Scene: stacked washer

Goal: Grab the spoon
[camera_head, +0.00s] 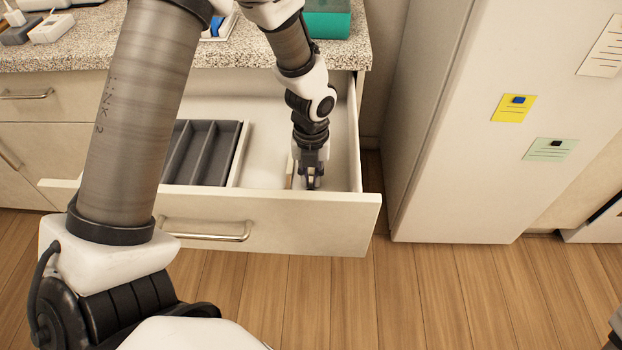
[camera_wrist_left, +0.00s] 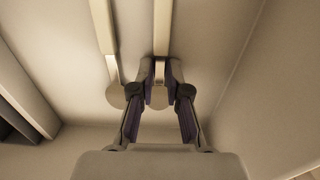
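My left gripper (camera_head: 311,182) reaches down inside the open drawer, near its front right corner. In the left wrist view two long pale utensils with round ends lie side by side on the drawer floor. The right one, seemingly the spoon (camera_wrist_left: 162,30), lies between my gripper's fingertips (camera_wrist_left: 161,68). The fingers are drawn in close against both sides of its handle. The other utensil (camera_wrist_left: 104,28) lies to the left, apart from the fingers; a pale strip of it (camera_head: 289,172) shows left of the gripper in the head view. My right gripper is not seen.
The drawer (camera_head: 300,212) is pulled out, its walls close around the gripper. A grey divided tray (camera_head: 240,132) fills its left part. The speckled counter (camera_head: 250,54) overhangs behind. A white fridge (camera_head: 465,130) stands to the right. The floor in front is clear.

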